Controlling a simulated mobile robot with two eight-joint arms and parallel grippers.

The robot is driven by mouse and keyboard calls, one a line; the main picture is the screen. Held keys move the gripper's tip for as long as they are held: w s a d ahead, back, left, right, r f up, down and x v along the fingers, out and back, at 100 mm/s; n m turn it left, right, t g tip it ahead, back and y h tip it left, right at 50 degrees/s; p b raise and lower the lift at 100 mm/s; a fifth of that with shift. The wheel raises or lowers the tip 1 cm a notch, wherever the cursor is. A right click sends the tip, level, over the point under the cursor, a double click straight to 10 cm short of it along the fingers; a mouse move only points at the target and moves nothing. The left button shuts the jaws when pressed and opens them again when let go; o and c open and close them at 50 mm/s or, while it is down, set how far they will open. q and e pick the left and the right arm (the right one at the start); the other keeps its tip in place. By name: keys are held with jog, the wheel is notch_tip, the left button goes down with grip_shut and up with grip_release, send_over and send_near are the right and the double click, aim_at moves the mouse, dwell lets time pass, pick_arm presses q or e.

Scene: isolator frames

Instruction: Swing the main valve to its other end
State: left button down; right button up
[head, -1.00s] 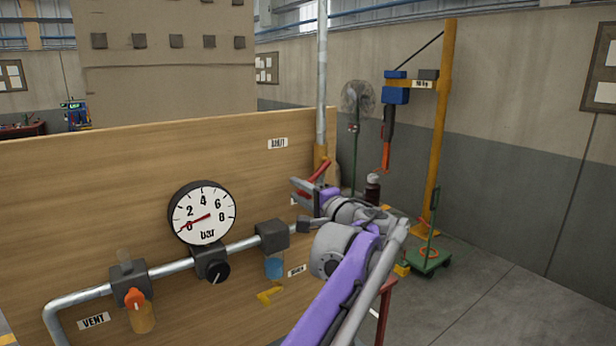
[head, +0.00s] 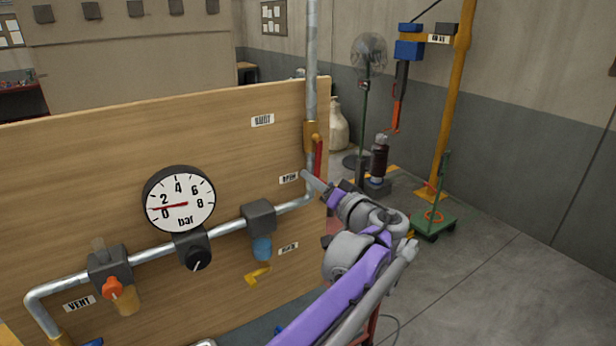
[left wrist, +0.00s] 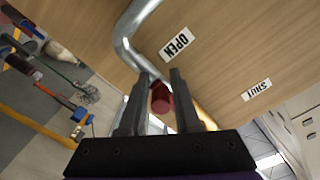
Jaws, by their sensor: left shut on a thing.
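The main valve has a brass-coloured body (head: 310,136) on the vertical pipe at the right edge of the wooden board. Its red lever (head: 318,158) points down along the pipe, near the OPEN label (head: 289,178). The SHUT label (head: 262,120) sits higher on the board. My left gripper (head: 309,179) is at the lever's lower end. In the left wrist view its two fingers (left wrist: 159,76) are on either side of the red lever end (left wrist: 161,98), shut on it. My right gripper is in neither view.
A round gauge (head: 180,200) on the board reads between 0 and 2 bar.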

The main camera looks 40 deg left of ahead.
pick_arm(q)
jog(key=shift+w+d+r+n, duration=0.15)
jog(key=shift+w+r+n, duration=0.25)
jog(key=shift+w+n, duration=0.1)
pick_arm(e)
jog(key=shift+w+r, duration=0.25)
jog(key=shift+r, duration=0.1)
pick_arm(q)
jog(key=c, duration=0.9)
grip_release()
jog(key=shift+o, duration=0.7)
jog(key=shift+w+f, duration=0.15)
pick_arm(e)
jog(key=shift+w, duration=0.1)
pick_arm(q)
jog(key=shift+s+d, duration=0.2)
jog(key=v, duration=1)
jog(key=shift+d+b, duration=0.3)
jog(key=shift+b, duration=0.1)
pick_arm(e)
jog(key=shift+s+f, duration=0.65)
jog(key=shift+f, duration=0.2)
